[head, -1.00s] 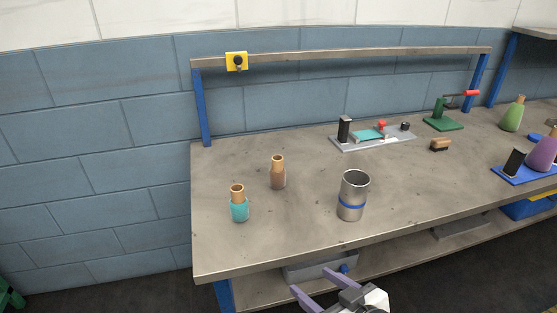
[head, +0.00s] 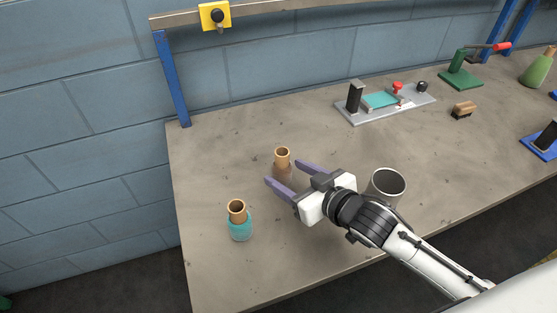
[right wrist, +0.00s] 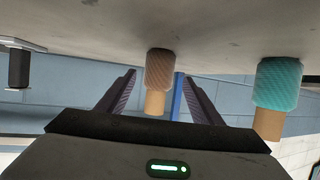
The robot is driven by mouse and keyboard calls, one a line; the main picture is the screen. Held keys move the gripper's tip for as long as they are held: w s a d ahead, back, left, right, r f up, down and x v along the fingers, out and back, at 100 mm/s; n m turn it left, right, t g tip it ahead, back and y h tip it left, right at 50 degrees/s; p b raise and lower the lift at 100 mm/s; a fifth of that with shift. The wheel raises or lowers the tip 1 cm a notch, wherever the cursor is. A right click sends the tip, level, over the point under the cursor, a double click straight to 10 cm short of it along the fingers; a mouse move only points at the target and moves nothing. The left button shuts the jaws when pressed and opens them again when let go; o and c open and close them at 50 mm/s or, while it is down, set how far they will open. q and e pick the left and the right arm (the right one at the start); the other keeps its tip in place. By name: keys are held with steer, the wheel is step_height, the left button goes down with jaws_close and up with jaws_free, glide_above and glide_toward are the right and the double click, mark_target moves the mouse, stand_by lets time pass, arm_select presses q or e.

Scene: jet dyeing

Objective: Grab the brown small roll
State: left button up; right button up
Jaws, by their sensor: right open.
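The brown small roll (head: 283,168) stands upright on the table, its tan core showing on top; my right gripper partly hides its lower part in the head view. My right gripper (head: 288,174) is open, with its purple fingers pointing toward the roll. In the right wrist view, which is upside down, the brown roll (right wrist: 159,72) appears between the two open fingers (right wrist: 158,78), without visible contact. A teal roll (head: 240,226) stands to the left and nearer; it also shows in the right wrist view (right wrist: 278,84). My left gripper is not in view.
A metal cup (head: 387,184) stands just right of my right gripper, partly behind my arm. A grey fixture (head: 385,108) with a teal plate, a green crank device (head: 461,78) and a small brown block (head: 463,110) sit farther back.

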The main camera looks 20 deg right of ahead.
mark_target(273, 165)
steer(key=x, duration=0.7)
steer(key=shift+w+f, duration=0.15)
steer(key=shift+w, duration=0.1)
steer(key=c, duration=1.2)
